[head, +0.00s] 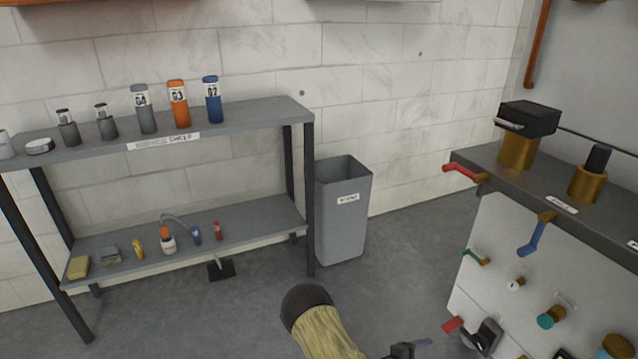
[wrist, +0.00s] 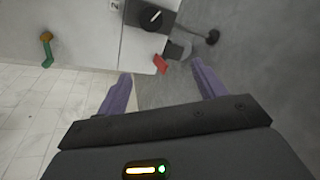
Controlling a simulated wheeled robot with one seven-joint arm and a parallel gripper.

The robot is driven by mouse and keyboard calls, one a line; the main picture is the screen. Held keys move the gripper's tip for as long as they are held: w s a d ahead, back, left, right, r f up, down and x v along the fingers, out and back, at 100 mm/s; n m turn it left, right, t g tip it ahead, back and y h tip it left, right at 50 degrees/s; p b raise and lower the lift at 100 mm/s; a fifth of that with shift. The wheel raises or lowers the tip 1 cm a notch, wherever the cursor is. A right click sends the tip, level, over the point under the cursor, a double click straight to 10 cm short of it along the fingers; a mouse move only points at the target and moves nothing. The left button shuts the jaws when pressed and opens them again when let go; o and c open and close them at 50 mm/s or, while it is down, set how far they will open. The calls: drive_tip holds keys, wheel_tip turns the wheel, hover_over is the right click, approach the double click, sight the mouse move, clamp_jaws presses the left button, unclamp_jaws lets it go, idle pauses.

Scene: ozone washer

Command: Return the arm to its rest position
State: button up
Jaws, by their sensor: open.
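My gripper (wrist: 161,92) shows in the wrist view with its two purple fingers spread wide. It is open, and nothing is between the fingers. Beyond them are the grey floor and the lower part of the white machine panel (wrist: 85,30). In the head view my arm reaches up from the bottom edge at the centre, and part of my gripper (head: 412,347) shows at the bottom, left of the machine. The rest of it is cut off by the frame.
The machine's white panel (head: 500,265) with a red handle (head: 452,325) and black knob (head: 487,335) stands close on the right. A grey shelf (head: 255,112) with bottles is on the left. A grey bin (head: 340,225) stands beside it.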

drive_tip(key=a+r+m+g+y+p, duration=0.1)
drive_tip(key=a+r+m+y+p, duration=0.45)
drive_tip(key=r, duration=0.75)
drive_tip(key=a+r+m+y+p, duration=0.35)
drive_tip(key=a+r+y, duration=0.4)
drive_tip(key=r, duration=0.65)
drive_tip(key=s+a+r+m+g+p, duration=0.2)
drive_tip(key=s+r+p, duration=0.6)
drive_tip(key=s+r, duration=0.9)
wheel_tip(320, 180, up, 38)
drive_tip(key=w+p, duration=0.1)
drive_tip(key=p, duration=3.5)
drive_tip(key=shift+w+d+r+y, duration=0.2)
drive_tip(key=shift+w+y, duration=0.2)
drive_tip(key=shift+c, duration=0.2)
